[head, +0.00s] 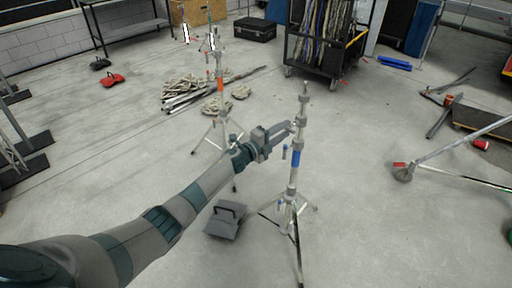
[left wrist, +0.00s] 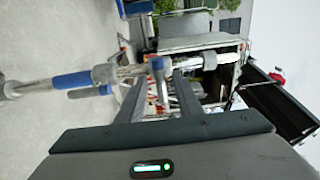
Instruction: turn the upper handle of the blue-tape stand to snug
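The blue-tape stand (head: 295,160) stands upright on tripod legs right of the middle in the head view. A blue-ended lower handle (head: 285,151) sticks out beside its tape. In the left wrist view the stand's pole runs sideways, with its blue tape (left wrist: 72,81) at left. The grey upper handle (left wrist: 158,80) points towards the camera there. My left gripper (head: 285,131) is at the stand's upper part, above the tape. In the wrist view its fingers (left wrist: 160,88) are apart, one on each side of the upper handle, with gaps visible. My right gripper is out of view.
An orange-tape stand (head: 220,85) stands behind my left arm. A grey sandbag (head: 226,220) lies left of the blue-tape stand's legs. A cable cart (head: 322,55) is at the back. Coiled rope (head: 185,88) and poles lie behind.

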